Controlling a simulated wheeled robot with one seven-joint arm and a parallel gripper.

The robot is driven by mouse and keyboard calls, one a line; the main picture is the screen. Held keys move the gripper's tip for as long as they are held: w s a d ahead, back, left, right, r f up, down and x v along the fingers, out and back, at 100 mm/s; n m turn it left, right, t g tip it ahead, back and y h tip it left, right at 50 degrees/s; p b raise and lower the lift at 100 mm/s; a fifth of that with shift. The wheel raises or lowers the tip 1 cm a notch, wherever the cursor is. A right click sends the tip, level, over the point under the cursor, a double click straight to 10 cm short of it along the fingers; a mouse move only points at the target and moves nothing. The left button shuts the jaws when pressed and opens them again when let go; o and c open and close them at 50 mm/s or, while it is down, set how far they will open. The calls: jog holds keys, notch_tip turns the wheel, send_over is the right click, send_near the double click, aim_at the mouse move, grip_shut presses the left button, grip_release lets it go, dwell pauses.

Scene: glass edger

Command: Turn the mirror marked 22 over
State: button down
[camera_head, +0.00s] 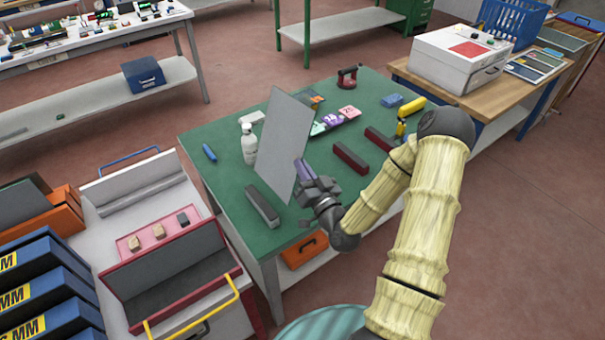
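A thin grey rectangular panel, apparently the mirror (283,145), stands tilted and near upright above the green bench (215,190). No number 22 is readable on the face towards me. My gripper (302,171) is at the panel's lower right edge and appears shut on it; the far finger is hidden. The panel's lower corner is close to the bench top; I cannot tell whether it touches.
A white spray bottle (249,145) stands just left of the panel. A dark bar (262,206) lies in front. Dark red bars (350,158), a pink tag (349,112) and a suction lifter (348,77) lie right and behind. The bench's left front is mostly clear.

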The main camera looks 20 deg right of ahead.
jog(key=f+n+g+y+b, duration=0.2)
jog(key=f+n+b, duration=0.3)
jog(key=n+b, duration=0.4)
jog(key=s+d+f+n+g+y+b, duration=0.1)
jog(key=f+n+g+y+b, duration=0.1)
jog(key=f+n+b, duration=0.3)
jog(key=s+d+f+n+g+y+b, duration=0.1)
jog(key=f+n+b, duration=0.5)
jog(key=n+b, duration=0.7)
jog(key=shift+s+d+n+g+y+b, duration=0.15)
jog(key=shift+g+y+b, duration=0.3)
jog(key=shift+b, duration=1.7)
jog(key=shift+s+a+n+g+y+b, duration=0.2)
jog(key=shift+g+b, duration=0.35)
jog(key=shift+b, duration=1.55)
jog(key=shift+w+f, duration=0.1)
jog(key=shift+f, duration=0.2)
jog(key=c, duration=1.6)
grip_release()
jog(key=shift+o, duration=0.2)
jog(key=shift+f, duration=0.1)
jog(key=shift+d, duration=0.2)
jog(key=p+v, duration=0.2)
jog(key=v, duration=1.5)
